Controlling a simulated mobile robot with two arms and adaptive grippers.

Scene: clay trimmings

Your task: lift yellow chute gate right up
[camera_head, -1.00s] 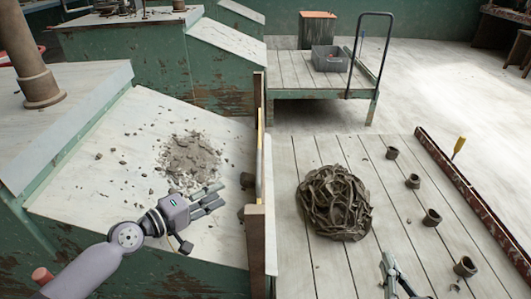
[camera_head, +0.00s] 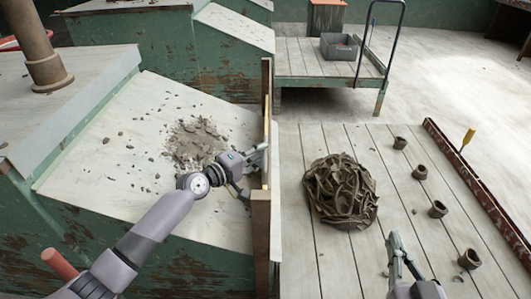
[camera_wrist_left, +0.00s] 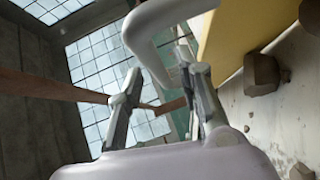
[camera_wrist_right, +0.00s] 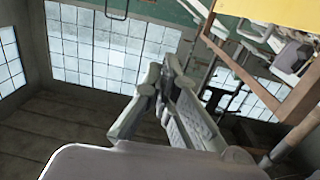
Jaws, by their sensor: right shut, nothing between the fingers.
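The yellow chute gate (camera_head: 265,125) is seen nearly edge-on in the head view, between two brown wooden posts. Its yellow face (camera_wrist_left: 232,35) fills the upper right of the left wrist view. A pale curved handle (camera_wrist_left: 140,40) stands beside that face, with its bend near the open fingers. My left gripper (camera_head: 254,168) is close to the gate on the chute side, fingers apart; I cannot tell whether it touches the handle. My right gripper (camera_head: 396,258) is shut and empty over the plank deck. The gate's yellow panel (camera_wrist_right: 275,12) also shows in the right wrist view.
Clay crumbs (camera_head: 195,143) lie on the sloping chute (camera_head: 110,180). A clay heap (camera_head: 340,190) and several small brown cups (camera_head: 438,209) sit on the plank deck (camera_head: 335,265) right of the gate. A rusty rail (camera_head: 480,185) edges the deck.

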